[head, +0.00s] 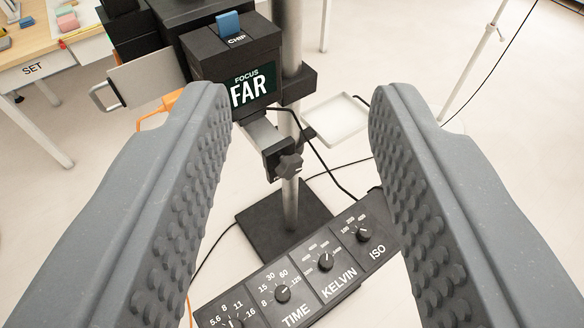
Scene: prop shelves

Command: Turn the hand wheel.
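My gripper (297,108) is open, its two grey studded fingers wide apart at left and right with nothing between them. Beyond the gap stands a black device (232,62) on a metal column (289,120), with a screen reading "FOCUS FAR". A small black lobed knob (289,166) sits on a bracket low on the column. It is the only wheel-like part I see there; I cannot tell whether it is the hand wheel. No finger appears to touch the device or knob.
A dial panel (318,262) marked TIME, KELVIN and ISO lies below the column, beside its black base plate (275,222). A blue chip (228,23) stands in the device's top. A white tray (336,118) is at right, a table marked SET (32,70) at left. Cables cross the floor.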

